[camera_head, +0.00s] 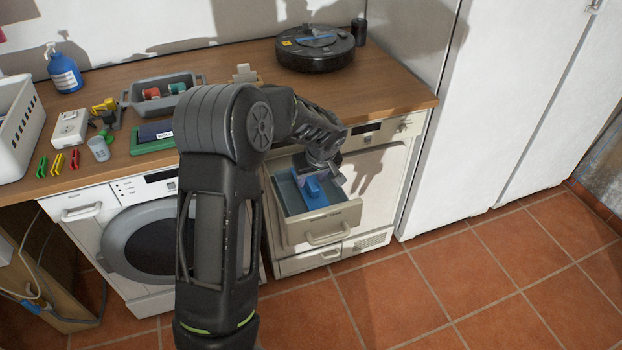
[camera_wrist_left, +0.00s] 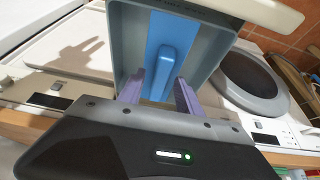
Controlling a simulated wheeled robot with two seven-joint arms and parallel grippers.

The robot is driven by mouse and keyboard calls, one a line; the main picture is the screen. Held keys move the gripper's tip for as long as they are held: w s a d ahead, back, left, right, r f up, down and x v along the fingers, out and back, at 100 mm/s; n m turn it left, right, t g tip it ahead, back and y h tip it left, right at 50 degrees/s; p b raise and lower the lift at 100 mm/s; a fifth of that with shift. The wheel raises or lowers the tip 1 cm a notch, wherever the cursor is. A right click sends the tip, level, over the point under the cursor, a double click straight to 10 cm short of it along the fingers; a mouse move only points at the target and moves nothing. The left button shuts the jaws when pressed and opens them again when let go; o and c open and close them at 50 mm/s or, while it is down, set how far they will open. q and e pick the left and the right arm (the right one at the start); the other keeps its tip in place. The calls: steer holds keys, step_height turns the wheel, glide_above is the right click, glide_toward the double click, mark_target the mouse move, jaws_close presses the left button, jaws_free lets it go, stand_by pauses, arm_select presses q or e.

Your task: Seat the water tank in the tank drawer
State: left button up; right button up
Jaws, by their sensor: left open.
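The tank drawer (camera_head: 335,218) is pulled out from the front of the cream machine on the right. Inside its grey-blue walls lies the blue part of the water tank (camera_head: 315,194), with a raised blue grip. In the left wrist view the blue grip (camera_wrist_left: 166,68) stands above the blue strip. My left gripper (camera_head: 326,174) is above the back of the drawer, pointing down. Its purple fingers (camera_wrist_left: 160,88) are open, one on each side of the near end of the grip, with gaps showing. Whether the tank sits fully down I cannot tell. My right gripper is not in view.
A washing machine (camera_head: 150,240) stands to the left under the wooden worktop (camera_head: 405,92). On top are a robot vacuum (camera_head: 315,50), a grey bin (camera_head: 162,92), a blue bottle (camera_head: 64,72) and several small items. The tiled floor (camera_head: 480,270) is clear at front right.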

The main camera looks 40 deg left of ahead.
arm_select(q)
steer(key=b+v, duration=0.1)
steer(key=v, duration=1)
steer(key=shift+r, duration=0.2)
steer(key=shift+s, duration=0.15)
